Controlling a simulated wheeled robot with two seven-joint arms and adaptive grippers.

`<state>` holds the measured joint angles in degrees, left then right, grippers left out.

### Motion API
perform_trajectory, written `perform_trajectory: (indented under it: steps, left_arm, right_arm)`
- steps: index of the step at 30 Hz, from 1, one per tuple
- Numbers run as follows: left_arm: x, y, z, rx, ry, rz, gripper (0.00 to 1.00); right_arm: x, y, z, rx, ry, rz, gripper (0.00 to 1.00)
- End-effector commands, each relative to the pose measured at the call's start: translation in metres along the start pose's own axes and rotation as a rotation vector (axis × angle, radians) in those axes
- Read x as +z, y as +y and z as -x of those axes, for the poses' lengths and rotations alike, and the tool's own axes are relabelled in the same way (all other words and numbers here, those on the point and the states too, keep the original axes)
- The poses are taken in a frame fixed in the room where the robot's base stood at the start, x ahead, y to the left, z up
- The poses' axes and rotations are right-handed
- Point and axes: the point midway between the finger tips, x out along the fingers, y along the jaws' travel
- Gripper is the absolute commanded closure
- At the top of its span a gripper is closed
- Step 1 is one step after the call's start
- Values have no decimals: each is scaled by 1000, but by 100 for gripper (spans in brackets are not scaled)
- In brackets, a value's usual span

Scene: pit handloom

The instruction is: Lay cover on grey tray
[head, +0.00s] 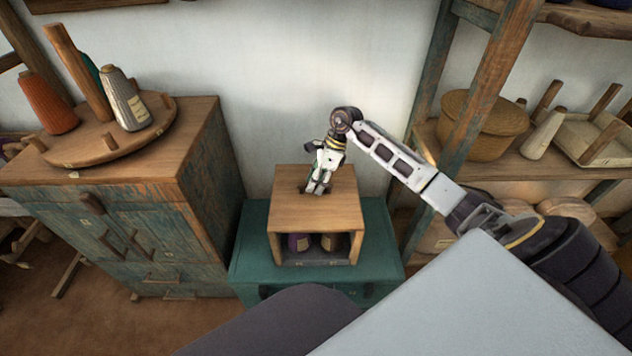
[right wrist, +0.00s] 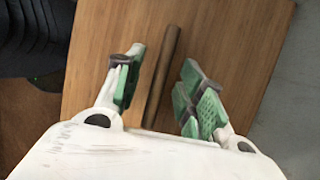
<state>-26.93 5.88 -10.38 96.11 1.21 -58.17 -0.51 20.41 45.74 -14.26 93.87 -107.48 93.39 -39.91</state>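The wooden cover (head: 337,216) is a box-like piece with a flat top and an open front. It stands on a teal chest (head: 248,250). A dark brown bar handle (right wrist: 165,75) lies across its top. My right gripper (head: 318,188) is over the cover's top. In the right wrist view its green-padded fingers (right wrist: 158,95) are open, one on each side of the handle, with gaps on both sides. A dark grey surface under the cones at the cover's front may be the grey tray; I cannot tell for sure. My left gripper is not in view.
A purple cone (head: 298,242) and another cone (head: 328,242) show inside the cover's front. A blue-brown cabinet (head: 190,160) with a round rack (head: 165,130) stands left. A shelf post (head: 480,105) with a basket (head: 480,125) behind it is on the right.

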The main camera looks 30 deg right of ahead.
Motion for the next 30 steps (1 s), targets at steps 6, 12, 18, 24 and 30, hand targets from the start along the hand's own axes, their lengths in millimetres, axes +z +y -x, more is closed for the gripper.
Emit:
perform_trajectory:
  steps: [6,12,18,24,30]
  left_arm:
    - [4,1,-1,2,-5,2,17]
    - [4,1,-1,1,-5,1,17]
    - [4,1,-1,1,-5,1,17]
    - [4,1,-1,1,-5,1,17]
    - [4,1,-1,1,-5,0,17]
  right_arm:
    - [-1,0,0,1,2,-1,61]
    - [-1,0,7,0,2,-1,61]
    - [-1,0,26,-2,2,0,61]
    - [-1,-1,53,-3,1,0,61]
    - [-1,-1,82,-3,2,-1,61]
